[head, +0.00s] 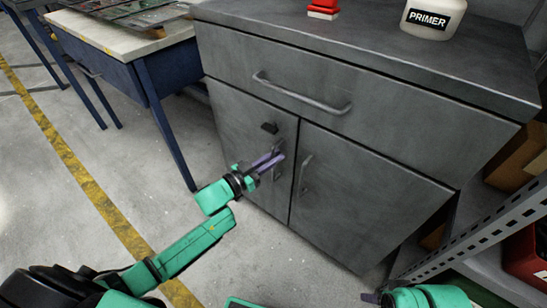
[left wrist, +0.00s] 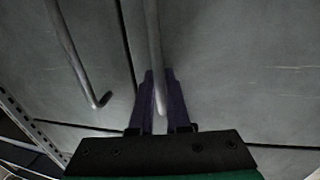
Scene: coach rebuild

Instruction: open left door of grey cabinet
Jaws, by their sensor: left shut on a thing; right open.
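The grey cabinet (head: 350,90) stands in the middle of the head view, with a wide drawer above two doors. Its left door (head: 235,118) looks closed, level with the right door (head: 365,195). My left gripper (head: 271,160) is at the left door's handle, near the gap between the doors. In the left wrist view its purple fingers (left wrist: 160,95) are shut on the vertical bar handle (left wrist: 153,40), which runs between them. My right gripper (head: 372,297) shows only in part at the bottom edge of the head view; its fingers are mostly out of frame.
A workbench (head: 130,38) with blue legs stands left of the cabinet. A metal shelf rack (head: 480,235) is close on the right. A white primer bottle (head: 433,16) and a red object (head: 323,8) sit on the cabinet top. The floor before the left door is clear apart from my arm.

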